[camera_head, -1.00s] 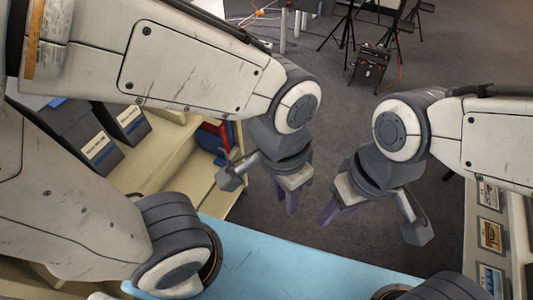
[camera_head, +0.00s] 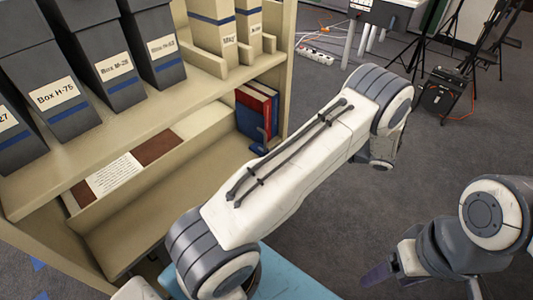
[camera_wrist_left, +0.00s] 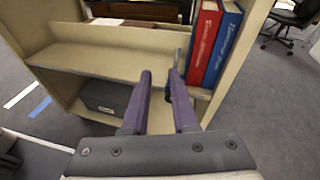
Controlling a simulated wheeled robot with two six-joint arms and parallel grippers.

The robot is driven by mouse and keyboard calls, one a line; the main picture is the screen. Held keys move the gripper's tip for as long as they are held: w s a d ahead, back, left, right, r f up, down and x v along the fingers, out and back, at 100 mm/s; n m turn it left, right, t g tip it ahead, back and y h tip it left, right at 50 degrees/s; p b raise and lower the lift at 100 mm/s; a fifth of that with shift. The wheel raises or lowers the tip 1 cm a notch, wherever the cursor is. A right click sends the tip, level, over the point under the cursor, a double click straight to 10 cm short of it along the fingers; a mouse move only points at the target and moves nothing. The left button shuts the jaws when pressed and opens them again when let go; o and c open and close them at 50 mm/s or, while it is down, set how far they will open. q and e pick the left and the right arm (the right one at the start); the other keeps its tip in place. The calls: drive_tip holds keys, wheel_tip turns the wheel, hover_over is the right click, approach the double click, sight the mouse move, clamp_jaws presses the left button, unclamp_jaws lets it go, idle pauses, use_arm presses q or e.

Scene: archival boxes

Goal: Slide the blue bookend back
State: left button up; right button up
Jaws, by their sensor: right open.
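The blue bookend (camera_head: 261,138) stands on the lower shelf, at the foot of a red book (camera_head: 262,98) and a blue book (camera_head: 247,120) at the shelf's right end. In the left wrist view a thin upright edge beside the red book may be the bookend, but I cannot tell. My left gripper (camera_wrist_left: 160,74) shows there with its purple fingers apart and nothing seen between them, pointing at the shelf left of the books. In the head view my left arm hides it. My right gripper (camera_head: 380,274) is open and empty, low at the right, away from the shelf.
Several dark archival boxes (camera_head: 116,75) and cream files (camera_head: 212,32) fill the upper shelf (camera_head: 115,128). A blue surface (camera_head: 290,279) lies below my left arm. A dark box (camera_wrist_left: 105,97) sits on the bottom shelf.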

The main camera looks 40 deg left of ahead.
use_arm(q)
drive_tip(key=w+a+f+m+y+b, duration=0.2)
drive_tip(key=a+f, duration=0.2)
drive_tip(key=f, duration=0.4)
drive_tip(key=b, duration=0.1)
hover_over(266, 151)
drive_tip(key=shift+w+a+y, duration=0.1)
drive_tip(key=shift+a+y, duration=0.2)
use_arm(e)
wheel_tip(266, 151, down, 5)
drive_tip(key=shift+r, duration=0.15)
use_arm(q)
clamp_jaws()
drive_tip(key=shift+d, duration=0.1)
idle(0.4)
